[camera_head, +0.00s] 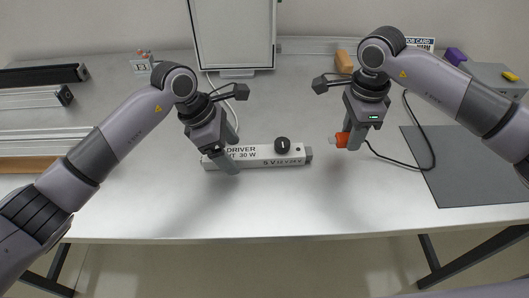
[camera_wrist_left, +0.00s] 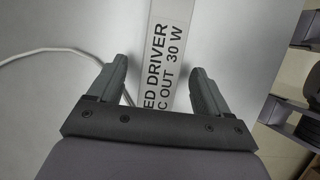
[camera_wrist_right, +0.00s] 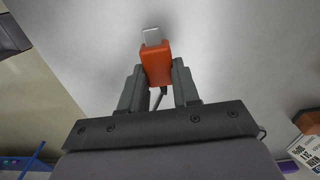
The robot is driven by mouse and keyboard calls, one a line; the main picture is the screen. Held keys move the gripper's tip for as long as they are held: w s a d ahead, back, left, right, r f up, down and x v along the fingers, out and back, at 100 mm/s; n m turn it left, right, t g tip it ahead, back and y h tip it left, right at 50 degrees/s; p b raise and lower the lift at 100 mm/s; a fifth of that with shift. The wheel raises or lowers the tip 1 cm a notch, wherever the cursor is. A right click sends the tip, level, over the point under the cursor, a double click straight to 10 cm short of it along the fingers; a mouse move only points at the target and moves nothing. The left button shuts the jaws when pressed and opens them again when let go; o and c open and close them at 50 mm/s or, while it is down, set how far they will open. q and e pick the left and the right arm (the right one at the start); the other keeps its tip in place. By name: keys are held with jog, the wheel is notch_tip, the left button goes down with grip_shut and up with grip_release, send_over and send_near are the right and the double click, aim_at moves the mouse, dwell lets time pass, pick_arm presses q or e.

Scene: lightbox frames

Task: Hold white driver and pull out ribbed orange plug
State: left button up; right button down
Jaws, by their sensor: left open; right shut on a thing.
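The white driver (camera_head: 262,157), a long box with a black knob and printed labels, lies on the table. Its lettered end (camera_wrist_left: 167,50) lies between the fingers of my left gripper (camera_wrist_left: 158,85) in the left wrist view. My left gripper (camera_head: 228,153) is open, with a gap on both sides of the driver. The orange plug (camera_head: 342,140) is held in my right gripper (camera_head: 352,138), to the right of the driver and apart from it. The right wrist view shows the plug (camera_wrist_right: 156,65) between the shut fingers, its pale connector end free. Its ribs cannot be made out.
A white cable runs behind the driver. A white panel (camera_head: 233,35) stands at the back. Metal profiles (camera_head: 40,98) lie at the left. The table front is clear.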

pick_arm(q)
jog(key=v, duration=1.1)
jog(key=shift+r, duration=0.15)
jog(key=shift+a, duration=0.15)
